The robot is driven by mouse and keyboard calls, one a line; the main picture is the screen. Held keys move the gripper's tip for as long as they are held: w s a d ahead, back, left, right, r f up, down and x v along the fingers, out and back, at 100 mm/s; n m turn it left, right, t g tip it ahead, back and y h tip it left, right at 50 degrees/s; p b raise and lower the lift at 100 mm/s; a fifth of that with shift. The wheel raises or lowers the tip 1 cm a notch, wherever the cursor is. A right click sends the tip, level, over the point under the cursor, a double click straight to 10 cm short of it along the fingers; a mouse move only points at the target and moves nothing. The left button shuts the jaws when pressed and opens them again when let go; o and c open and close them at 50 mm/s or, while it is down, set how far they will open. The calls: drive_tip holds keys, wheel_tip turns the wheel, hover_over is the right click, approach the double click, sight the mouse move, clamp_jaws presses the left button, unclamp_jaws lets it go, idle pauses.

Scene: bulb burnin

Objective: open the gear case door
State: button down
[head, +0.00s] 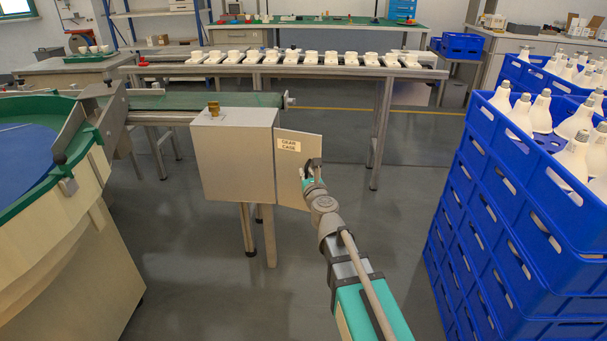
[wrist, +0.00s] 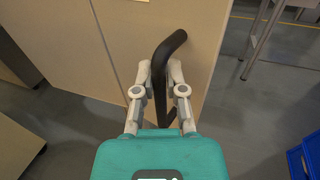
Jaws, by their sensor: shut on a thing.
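The gear case (head: 232,165) is a pale grey box on legs, left of centre in the head view. The door panel (wrist: 190,20) also shows in the wrist view, beside a seam with the box face. A dark bar handle (wrist: 168,46) is on the door. My gripper (head: 312,172) is at the door's right side. In the wrist view my gripper (wrist: 160,75) has a finger on each side of the handle and is shut on it. The case's inside is hidden.
Stacked blue crates (head: 500,215) with white bulbs stand at the right. A round green-rimmed table (head: 60,200) is at the left. A conveyor (head: 290,70) with white holders runs behind the case. Floor (head: 395,200) is clear between door and crates.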

drive_tip(key=c, duration=0.7)
unclamp_jaws()
drive_tip(key=v, duration=0.7)
drive_tip(key=shift+s, duration=0.25)
